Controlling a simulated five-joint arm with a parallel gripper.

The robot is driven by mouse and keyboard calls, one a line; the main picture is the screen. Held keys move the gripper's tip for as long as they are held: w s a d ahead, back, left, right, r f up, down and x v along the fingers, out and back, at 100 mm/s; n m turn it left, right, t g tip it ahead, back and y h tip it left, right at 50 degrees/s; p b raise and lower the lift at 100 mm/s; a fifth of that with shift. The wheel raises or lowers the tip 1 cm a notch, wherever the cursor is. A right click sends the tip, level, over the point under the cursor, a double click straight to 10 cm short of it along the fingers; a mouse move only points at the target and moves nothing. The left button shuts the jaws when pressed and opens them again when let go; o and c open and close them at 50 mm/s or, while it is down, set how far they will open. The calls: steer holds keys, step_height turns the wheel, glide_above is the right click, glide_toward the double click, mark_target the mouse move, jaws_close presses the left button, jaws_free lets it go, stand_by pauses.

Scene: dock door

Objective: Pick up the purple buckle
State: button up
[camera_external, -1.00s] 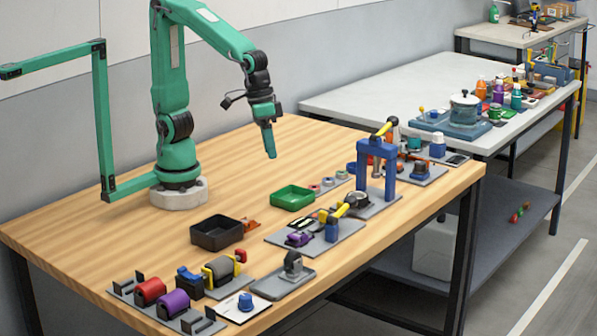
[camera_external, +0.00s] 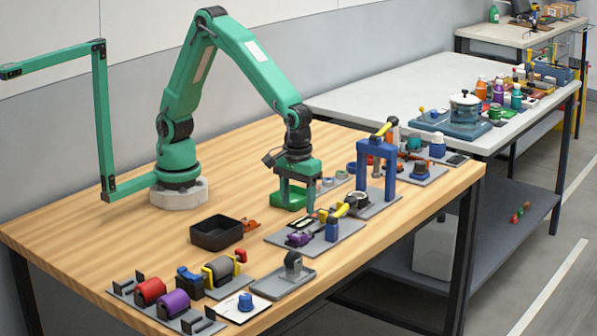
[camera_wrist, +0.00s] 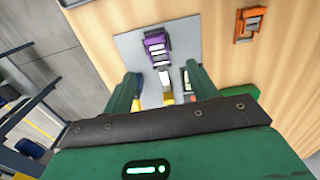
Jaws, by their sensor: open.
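The purple buckle (camera_external: 299,239) lies on a grey plate (camera_external: 345,235) near the front edge of the wooden table. In the wrist view the purple buckle (camera_wrist: 157,48) shows beyond my fingertips, roughly centred between them. My gripper (camera_external: 296,198) points down, open and empty, behind the buckle and above the table in the external view. In the wrist view my gripper's two green fingers (camera_wrist: 162,75) stand apart, with nothing held between them.
A blue post with a yellow handle (camera_external: 332,229) stands right of the buckle on the plate. A blue frame (camera_external: 376,150) rises to the right. A black bin (camera_external: 216,233) is to the left. An orange part (camera_wrist: 250,24) shows in the wrist view. The green tray is mostly hidden by my gripper.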

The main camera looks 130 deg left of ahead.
mark_target(298, 233)
steer(key=shift+f, duration=1.3)
steer(key=shift+w+d+f, duration=0.15)
steer(key=shift+f, duration=2.45)
steer(key=c, duration=1.2)
steer(key=shift+r, duration=0.25)
